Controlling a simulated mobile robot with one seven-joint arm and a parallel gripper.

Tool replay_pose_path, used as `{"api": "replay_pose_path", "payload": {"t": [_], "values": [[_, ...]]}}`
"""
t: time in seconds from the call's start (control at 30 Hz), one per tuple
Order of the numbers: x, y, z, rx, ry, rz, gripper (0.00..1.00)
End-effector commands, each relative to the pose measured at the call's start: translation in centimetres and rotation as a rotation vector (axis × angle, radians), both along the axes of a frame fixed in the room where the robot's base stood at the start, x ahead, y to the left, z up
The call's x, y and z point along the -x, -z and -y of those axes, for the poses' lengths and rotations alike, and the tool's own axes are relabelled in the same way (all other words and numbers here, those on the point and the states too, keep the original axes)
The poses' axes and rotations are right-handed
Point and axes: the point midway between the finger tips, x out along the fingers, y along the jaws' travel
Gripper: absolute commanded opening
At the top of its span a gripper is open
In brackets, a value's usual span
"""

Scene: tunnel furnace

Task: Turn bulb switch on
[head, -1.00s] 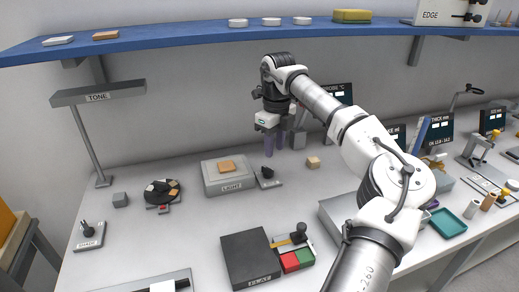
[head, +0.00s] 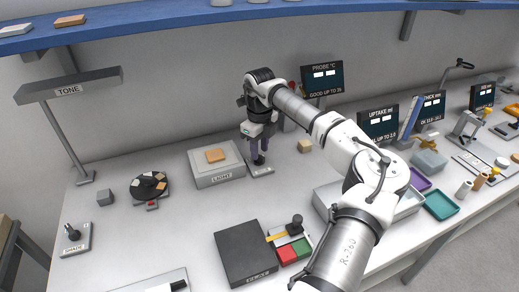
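A small grey plate (head: 262,171) with a dark upright lever stands right of the grey box marked LIGHT (head: 219,178); I take it for the bulb switch, though its label is hidden or too small to read. My gripper (head: 259,157) points down right at this lever, its fingers overlapping the lever in the view. The fingers hide most of the lever, so I cannot tell whether they touch it or how it is tilted. A tan tile (head: 215,155) lies on the LIGHT box.
A similar switch marked SHADE (head: 73,237) stands at the left. A lamp marked TONE (head: 67,88) rises at the back left. A round dish (head: 149,186) holds several tiles. A dark box (head: 245,253) stands in front, and a small tan block (head: 305,146) lies right of my gripper.

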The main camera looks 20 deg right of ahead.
Motion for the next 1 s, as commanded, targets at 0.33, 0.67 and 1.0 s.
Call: {"api": "replay_pose_path", "payload": {"t": [0.33, 0.67, 1.0], "values": [[0.0, 2.1, 0.0, -0.001, -0.001, 0.001, 0.33], [0.0, 2.1, 0.0, 0.0, -0.001, 0.0, 0.12], [0.0, 2.1, -0.1, 0.0, 0.004, 0.0, 0.0]]}}
